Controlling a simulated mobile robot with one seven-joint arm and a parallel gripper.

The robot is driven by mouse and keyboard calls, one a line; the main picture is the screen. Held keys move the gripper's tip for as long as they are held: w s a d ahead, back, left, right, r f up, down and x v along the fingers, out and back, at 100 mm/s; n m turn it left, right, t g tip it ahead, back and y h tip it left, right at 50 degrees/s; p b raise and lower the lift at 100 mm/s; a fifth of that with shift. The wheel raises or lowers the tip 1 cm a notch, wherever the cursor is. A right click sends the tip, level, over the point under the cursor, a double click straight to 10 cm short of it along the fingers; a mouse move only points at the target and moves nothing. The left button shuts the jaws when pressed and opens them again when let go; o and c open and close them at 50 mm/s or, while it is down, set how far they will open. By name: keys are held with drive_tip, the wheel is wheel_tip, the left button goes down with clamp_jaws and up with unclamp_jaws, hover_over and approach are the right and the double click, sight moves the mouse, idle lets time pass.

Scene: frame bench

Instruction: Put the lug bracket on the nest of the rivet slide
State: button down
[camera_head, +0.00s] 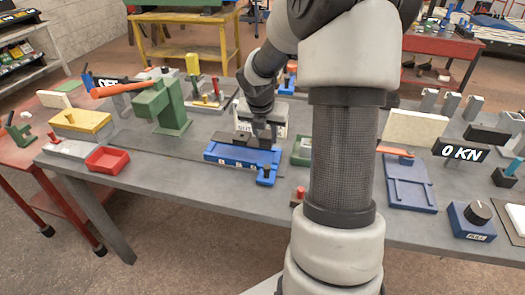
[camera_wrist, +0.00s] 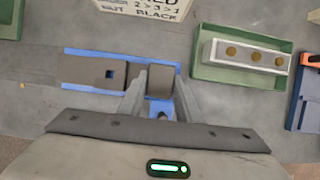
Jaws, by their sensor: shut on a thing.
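My gripper (camera_head: 262,131) points down over a blue fixture (camera_head: 213,153) with white labels on its front. In the wrist view my gripper (camera_wrist: 160,100) has its fingers on either side of a dark grey piece (camera_wrist: 160,81), probably the lug bracket, and is shut on it. The piece is at or just above the fixture; I cannot tell whether it touches. A flat dark grey part with a square hole (camera_wrist: 90,70) lies just left of it on the fixture. A blue plate with raised edges (camera_head: 408,188) lies to the right; I cannot tell which blue item is the rivet slide.
A green tray (camera_wrist: 205,72) right of my gripper holds a metal bar with brass studs. A green press (camera_head: 165,108) with an orange lever stands left, near a red tray (camera_head: 107,160). A lettered sign (camera_wrist: 150,8) stands behind. A knob box (camera_head: 472,220) sits at the right.

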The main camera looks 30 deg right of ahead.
sight(266, 149)
drive_tip(key=shift+f+b, duration=0.75)
drive_tip(key=shift+f, duration=1.8)
drive_tip(key=shift+f, duration=0.15)
drive_tip(key=c, duration=1.3)
unclamp_jaws()
drive_tip(key=shift+f, duration=0.1)
drive_tip(key=shift+s, duration=0.1)
